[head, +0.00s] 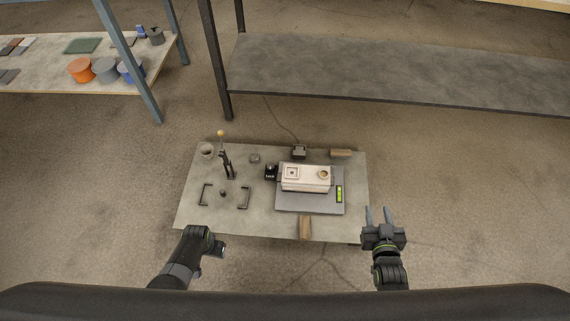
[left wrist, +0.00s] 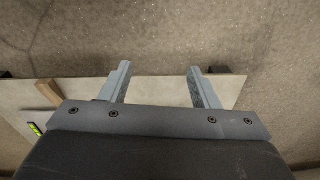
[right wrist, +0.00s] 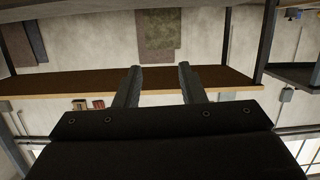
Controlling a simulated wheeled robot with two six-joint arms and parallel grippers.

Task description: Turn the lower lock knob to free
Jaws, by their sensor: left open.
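A black part with small white lettering (head: 270,172) sits against the left end of a pale box-like block (head: 305,178). A small dark round knob (head: 223,193) stands between two black brackets. I cannot tell which is the lower lock knob, or how it is turned. My left gripper (head: 222,250) is at the table's front left edge, apart from both; its fingers are spread and empty in the left wrist view (left wrist: 158,82). My right gripper (head: 378,215) is beyond the table's right edge, its fingers apart and empty; it also shows in the right wrist view (right wrist: 158,82).
The low table (head: 270,228) also bears a lever with a yellow ball (head: 221,133), a cup (head: 207,150), a grey plate (head: 310,207) with a green level (head: 339,194), and wooden blocks (head: 305,228). A shelf (head: 400,72) stands behind.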

